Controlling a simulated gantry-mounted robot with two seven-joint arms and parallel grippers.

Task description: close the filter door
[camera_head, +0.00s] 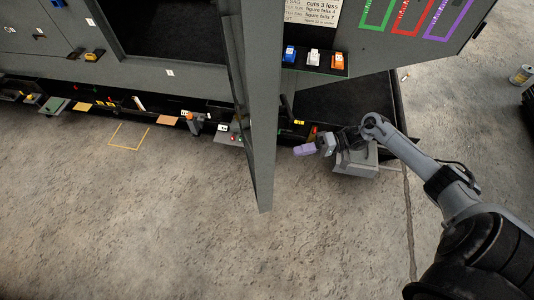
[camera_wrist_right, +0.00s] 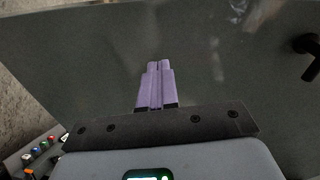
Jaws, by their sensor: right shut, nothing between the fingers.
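The filter door appears to be the tall grey panel (camera_head: 262,110) standing out from the enclosure, open, seen nearly edge-on in the head view. In the right wrist view a grey panel face (camera_wrist_right: 100,65) fills most of the picture, with a dark handle (camera_wrist_right: 309,55) at the right edge. My right gripper (camera_head: 300,150) is on the right side of the door, with its purple fingers pointing toward it. The fingers (camera_wrist_right: 158,66) are together and empty in the wrist view. I cannot tell whether they touch the panel. My left gripper is not in view.
The enclosure front (camera_head: 170,85) has a dark opening left of the door. A ledge with blue, white and orange blocks (camera_head: 314,57) is to the right. Low trays with small parts line the enclosure's foot. The concrete floor (camera_head: 150,220) in front is clear.

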